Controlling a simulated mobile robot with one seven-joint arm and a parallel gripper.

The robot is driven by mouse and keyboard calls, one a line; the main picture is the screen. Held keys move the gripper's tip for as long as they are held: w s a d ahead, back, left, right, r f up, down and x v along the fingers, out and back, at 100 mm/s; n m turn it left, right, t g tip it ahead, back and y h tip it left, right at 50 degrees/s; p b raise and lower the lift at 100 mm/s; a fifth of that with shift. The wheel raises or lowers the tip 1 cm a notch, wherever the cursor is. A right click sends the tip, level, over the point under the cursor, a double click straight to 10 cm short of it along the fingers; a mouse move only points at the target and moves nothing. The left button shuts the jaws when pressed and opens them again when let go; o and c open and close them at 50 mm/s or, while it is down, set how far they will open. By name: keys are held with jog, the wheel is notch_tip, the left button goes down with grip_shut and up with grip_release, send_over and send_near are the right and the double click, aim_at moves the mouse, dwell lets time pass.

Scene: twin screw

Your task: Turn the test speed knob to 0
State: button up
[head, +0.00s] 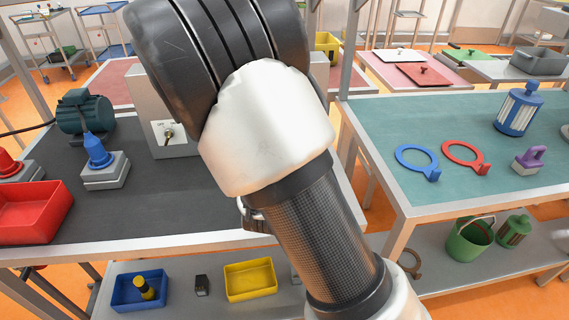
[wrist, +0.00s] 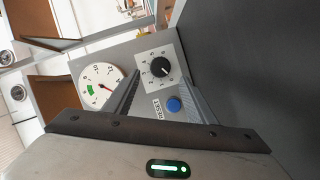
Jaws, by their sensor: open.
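The black round knob (wrist: 160,67) sits on a pale square plate with a number scale around it, on a grey panel in the wrist view. Its setting is too small to read surely. My gripper (wrist: 159,76) is open, its two fingers reaching toward the panel on either side of the knob in the picture. I see no contact with the knob. In the head view my arm covers the knob and the gripper. Part of a grey box (head: 150,95) with a small toggle switch (head: 168,133) shows left of the arm.
A blue button (wrist: 173,104) marked RESET is beside the knob. A white gauge (wrist: 101,86) with a red needle is to the left.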

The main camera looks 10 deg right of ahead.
jog(key=p+v, duration=0.9)
jog(key=v, duration=0.1)
jog(key=shift+s+a+p, duration=0.1)
jog(key=shift+s+p, duration=0.05)
jog(key=shift+p, duration=0.15)
